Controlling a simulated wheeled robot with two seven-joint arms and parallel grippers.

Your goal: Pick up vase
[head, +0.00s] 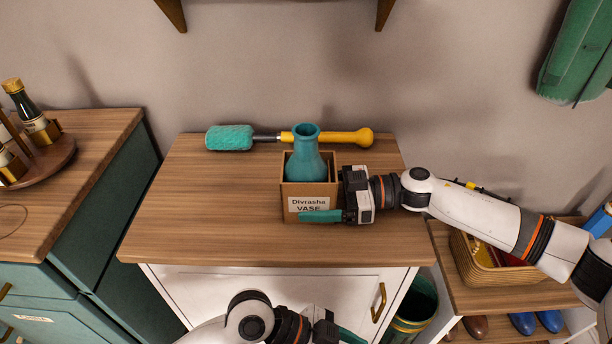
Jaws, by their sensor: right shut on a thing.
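The teal vase (306,160) stands upright in an open brown box (290,190) labelled "Divrasha VASE" on the wooden cabinet top. Its neck and upper body rise above the box rim and its base is hidden. My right gripper (322,215) reaches in from the right at the box. One teal finger lies across the box's front below the label; the other finger is hidden behind the box. It is shut on the box, not on the vase itself. My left gripper (345,335) is low at the bottom edge, in front of the cabinet, mostly cut off by the frame.
A teal duster (230,138) with a yellow handle lies behind the box, near the wall. The left part of the cabinet top (190,205) is clear. A wicker basket (480,262) sits on the lower bench at right. Bottles on a round tray (50,165) stand at left.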

